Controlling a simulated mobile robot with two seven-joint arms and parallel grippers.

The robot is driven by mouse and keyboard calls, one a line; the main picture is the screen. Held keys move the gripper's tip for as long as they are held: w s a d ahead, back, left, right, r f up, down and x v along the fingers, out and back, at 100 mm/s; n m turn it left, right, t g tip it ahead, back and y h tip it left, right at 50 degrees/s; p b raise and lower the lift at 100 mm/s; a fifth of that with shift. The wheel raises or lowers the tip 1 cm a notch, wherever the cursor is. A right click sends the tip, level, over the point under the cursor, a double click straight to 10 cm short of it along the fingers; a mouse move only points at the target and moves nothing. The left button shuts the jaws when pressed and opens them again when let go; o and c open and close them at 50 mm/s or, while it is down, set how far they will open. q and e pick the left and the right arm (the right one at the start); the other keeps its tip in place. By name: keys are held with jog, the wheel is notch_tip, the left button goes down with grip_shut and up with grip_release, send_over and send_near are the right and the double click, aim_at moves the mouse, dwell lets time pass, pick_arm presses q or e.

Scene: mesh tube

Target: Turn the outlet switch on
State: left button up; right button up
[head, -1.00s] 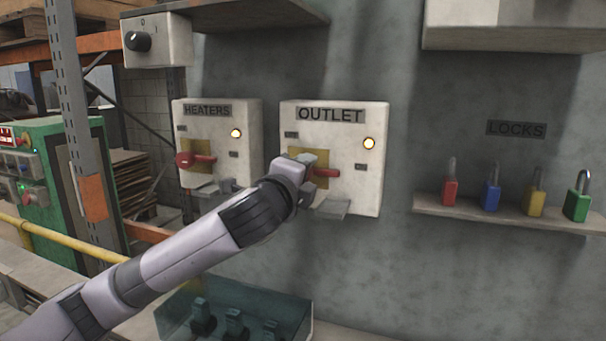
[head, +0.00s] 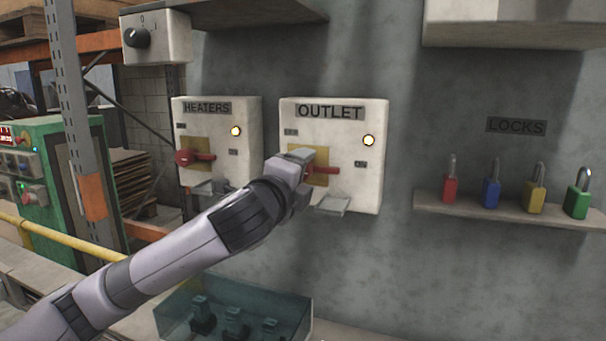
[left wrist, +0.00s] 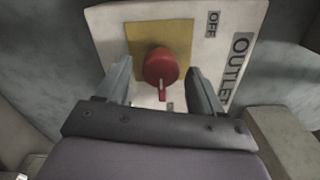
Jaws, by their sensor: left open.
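The outlet box (head: 345,195) is pale, with a lit yellow lamp and a yellow plate. Its red switch handle (head: 326,170) points right in the head view, partly hidden by my gripper. My left gripper (head: 305,160) is at the left side of the switch. In the left wrist view, the open fingers of my left gripper (left wrist: 160,70) stand on either side of the round red switch knob (left wrist: 160,68). Whether they touch it I cannot tell. The OFF label (left wrist: 212,22) shows near the yellow plate. My right gripper is not in view.
The heaters box (head: 245,120), with its own red handle, is close on the left. A small grey ledge (head: 331,206) sticks out below the outlet switch. A shelf (head: 510,210) of coloured padlocks is on the right, and a teal transparent bin (head: 285,310) is below.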

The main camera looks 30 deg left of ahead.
pick_arm(q)
jog(key=v, duration=0.5)
jog(key=shift+d+b, duration=0.1)
jog(key=shift+b, duration=0.3)
jog(key=s+d+f+n+g+h, duration=0.1)
jog(key=s+d+f+n+g, duration=0.1)
jog(key=f, duration=0.6)
jog(key=s+d+f+n+g+h, duration=0.1)
jog(key=s+d+f+n+g, duration=0.1)
jog(key=f, duration=0.6)
jog(key=s+d+f+n+g+h, duration=0.1)
jog(key=s+d+f+n+g, duration=0.15)
jog(key=f, duration=0.55)
jog(key=s+d+f+n+g+h, duration=0.1)
jog(key=s+f+n+g, duration=0.35)
jog(key=s+f, duration=0.45)
jog(key=s+d+f+n+g, duration=0.25)
jog(key=s+f+n, duration=0.25)
jog(key=s+f, duration=0.5)
jog(key=w+d+f+t+h, duration=0.2)
jog(key=w+f+t, duration=0.3)
jog(key=f+t, duration=0.1)
jog(key=shift+w+f, duration=0.35)
jog(key=shift+f, duration=0.05)
